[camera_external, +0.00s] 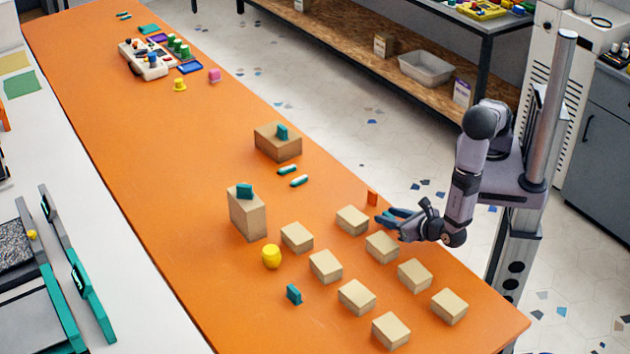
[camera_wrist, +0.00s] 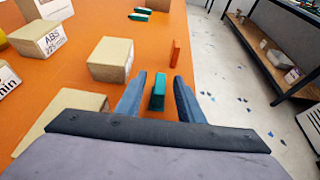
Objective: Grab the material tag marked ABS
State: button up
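My gripper (camera_external: 388,216) is low over the right edge of the orange table, near the beige blocks. In the wrist view its two blue fingers (camera_wrist: 160,98) stand apart. A small teal upright tag (camera_wrist: 158,92) is between them, with a gap on each side; no marking on it is readable. A beige block at upper left in the wrist view carries a white label reading ABS (camera_wrist: 54,40), with smaller print below. It appears to be the block (camera_external: 297,237) left of the gripper in the external view, where no label is readable. An orange tag (camera_external: 372,198) stands just beyond the fingers.
Several beige blocks (camera_external: 326,266) stand in rows around the gripper. A yellow cylinder (camera_external: 271,256), another teal tag (camera_external: 293,294) and a taller block (camera_external: 248,215) are further left.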

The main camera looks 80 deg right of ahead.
aim_at(391, 216)
grip_shut()
jog(key=shift+r, duration=0.15)
jog(key=shift+r+b, duration=0.55)
jog(key=shift+r, duration=4.3)
